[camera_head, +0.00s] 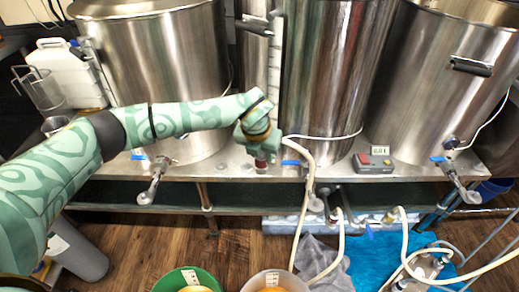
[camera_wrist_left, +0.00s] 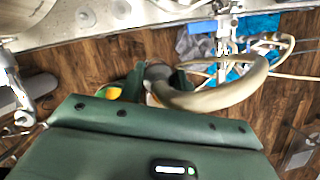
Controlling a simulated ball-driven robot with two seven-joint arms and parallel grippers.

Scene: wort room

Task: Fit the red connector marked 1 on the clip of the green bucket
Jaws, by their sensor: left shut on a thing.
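My left gripper (camera_head: 261,152) is in the middle of the head view, in front of the tall steel kettles. It is shut on a small red connector (camera_head: 262,161), whose red end shows just below the fingers; I cannot read a mark on it. The green bucket (camera_head: 166,282) stands on the floor at the bottom of the head view, well below and nearer than the gripper. A white tag (camera_head: 190,277) shows at its rim. My right gripper is out of view.
A whitish bucket (camera_head: 250,283) with a tag stands right of the green one. Steel kettles with valves (camera_head: 152,183) line the metal bench (camera_head: 230,172). A grey control box (camera_head: 373,163) sits on it. Hoses, a grey cloth (camera_head: 322,262) and a blue mat (camera_head: 385,258) lie right.

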